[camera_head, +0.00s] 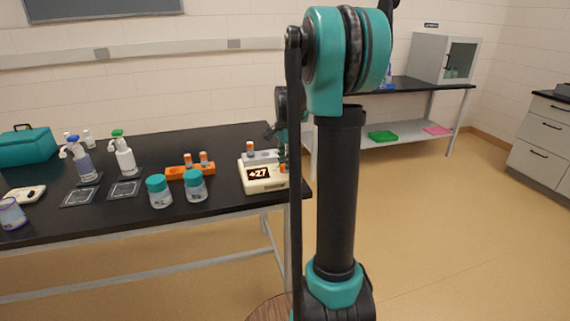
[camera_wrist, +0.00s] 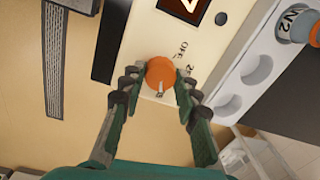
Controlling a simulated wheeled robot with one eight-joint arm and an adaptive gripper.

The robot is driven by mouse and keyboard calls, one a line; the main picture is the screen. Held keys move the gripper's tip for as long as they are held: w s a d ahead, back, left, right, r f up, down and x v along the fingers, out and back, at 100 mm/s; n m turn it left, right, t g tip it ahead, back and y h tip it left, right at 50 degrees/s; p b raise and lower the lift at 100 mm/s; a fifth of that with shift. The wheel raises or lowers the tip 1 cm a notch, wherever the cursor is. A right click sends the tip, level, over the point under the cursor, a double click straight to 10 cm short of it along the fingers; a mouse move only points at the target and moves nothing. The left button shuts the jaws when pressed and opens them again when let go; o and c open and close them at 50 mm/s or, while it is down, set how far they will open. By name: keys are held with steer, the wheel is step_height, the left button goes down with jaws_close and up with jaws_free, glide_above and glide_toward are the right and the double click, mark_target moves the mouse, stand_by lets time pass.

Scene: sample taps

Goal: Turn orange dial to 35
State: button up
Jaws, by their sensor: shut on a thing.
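The orange dial (camera_wrist: 160,73) is a round knob on the cream face of a device. Its white pointer mark shows at its lower edge in the wrist view, near dark printed lettering. My gripper (camera_wrist: 158,95) has its two dark fingertips on either side of the dial, shut on it. In the head view the device (camera_head: 254,187) stands at the right end of the black table, and its dark display (camera_head: 259,173) reads +27. The dial (camera_head: 284,168) shows small at the device's right side there. My gripper is mostly hidden behind my arm in that view.
A grey rack (camera_wrist: 239,85) with round holes and a capped vial (camera_wrist: 296,23) is beside the dial. Teal-lidded jars (camera_head: 195,188), an orange rack (camera_head: 176,173) and pump bottles (camera_head: 124,156) stand to the left on the table (camera_head: 228,205).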

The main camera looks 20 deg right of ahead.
steer(key=o, duration=1.2)
steer(key=shift+c, duration=0.2)
steer(key=shift+r, duration=0.15)
step_height(320, 180, up, 12)
steer(key=shift+s, duration=0.35)
steer(key=shift+f, duration=0.2)
